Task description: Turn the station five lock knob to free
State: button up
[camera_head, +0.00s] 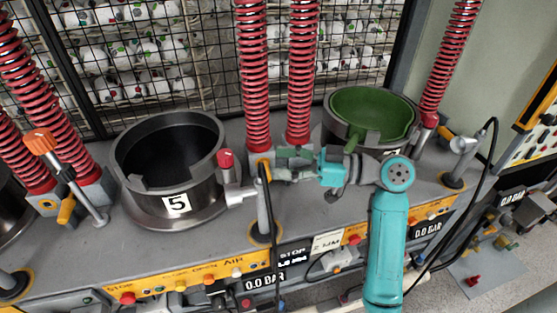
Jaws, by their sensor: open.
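The station five pot (177,204) is a dark open cylinder with a white "5" label, left of centre. A red-topped knob (225,159) stands on a grey bracket at the pot's right side. I cannot read any lock or free marking on it. My gripper (278,163) reaches left from my teal arm, at the foot of the middle red springs. It is open and appears empty, apart from the red knob and to its right. Its fingertips are small and partly lost against the springs' base.
Red springs (253,75) rise behind the bench beside the pots. A green-lined pot (372,112) stands behind my arm at right. An orange-handled lever (40,142) is at left. Buttons (127,298) line the front.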

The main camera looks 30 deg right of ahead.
aim_at(229, 153)
notch_tip(229, 153, up, 5)
jog(key=w+a+g+h, duration=0.1)
jog(key=a+g+h, duration=0.1)
jog(key=g+h, duration=0.1)
jog(key=x, duration=1)
jog(key=shift+w+f, duration=0.4)
jog(key=shift+w, duration=0.05)
